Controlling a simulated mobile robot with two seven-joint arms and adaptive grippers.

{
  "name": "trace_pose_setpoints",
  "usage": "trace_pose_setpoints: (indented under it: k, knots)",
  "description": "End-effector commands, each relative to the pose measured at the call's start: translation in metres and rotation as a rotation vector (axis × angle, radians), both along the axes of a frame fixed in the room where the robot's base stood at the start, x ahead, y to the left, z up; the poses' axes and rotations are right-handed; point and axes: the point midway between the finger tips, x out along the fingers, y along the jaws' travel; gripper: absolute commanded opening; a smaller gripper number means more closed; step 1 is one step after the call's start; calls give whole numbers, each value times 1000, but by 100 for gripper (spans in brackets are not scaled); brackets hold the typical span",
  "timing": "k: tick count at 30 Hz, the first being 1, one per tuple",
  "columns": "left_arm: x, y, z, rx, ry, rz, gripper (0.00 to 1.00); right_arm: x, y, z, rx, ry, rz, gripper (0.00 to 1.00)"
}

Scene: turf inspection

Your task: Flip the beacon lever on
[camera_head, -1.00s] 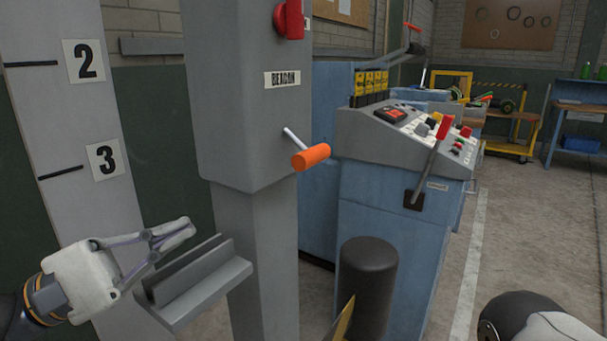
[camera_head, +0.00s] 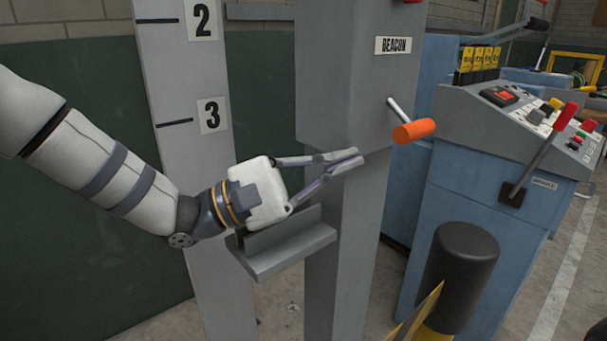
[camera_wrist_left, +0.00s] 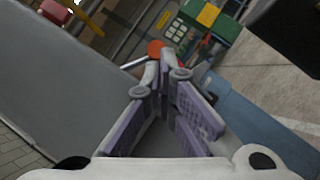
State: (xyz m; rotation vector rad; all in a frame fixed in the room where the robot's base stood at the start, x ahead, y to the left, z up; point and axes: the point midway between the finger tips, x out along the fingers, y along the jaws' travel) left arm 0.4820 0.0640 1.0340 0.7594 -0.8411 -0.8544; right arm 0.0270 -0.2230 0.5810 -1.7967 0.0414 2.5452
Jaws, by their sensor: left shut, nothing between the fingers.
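The beacon lever (camera_head: 405,119) is a thin metal rod with an orange cylindrical grip, sticking out of the grey post (camera_head: 342,80) under the BEACON label (camera_head: 393,45). In the head view my left gripper (camera_head: 350,160) is shut and empty, in front of the post, left of and slightly below the orange grip, with a gap between. In the left wrist view the lever's orange end (camera_wrist_left: 156,47) shows just beyond the shut fingertips (camera_wrist_left: 165,60). My right gripper is not in view.
A grey ledge (camera_head: 285,250) juts out below my left gripper. A black-topped bollard (camera_head: 462,250) stands right of the post. A blue control console (camera_head: 480,215) with a red-handled lever (camera_head: 545,150) is farther right. A numbered board (camera_head: 185,130) stands behind my left arm.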

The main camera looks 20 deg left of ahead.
Motion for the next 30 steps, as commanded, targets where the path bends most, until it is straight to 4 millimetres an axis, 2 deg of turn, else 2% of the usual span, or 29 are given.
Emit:
trace_pose_setpoints:
  k: [3,9,30]
  knots:
    - [8,-19,6,1,0,-2,0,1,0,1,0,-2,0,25]
    - [16,-36,13,1,1,0,0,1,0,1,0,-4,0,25]
    - [15,-40,16,-46,35,1,0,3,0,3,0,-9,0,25]
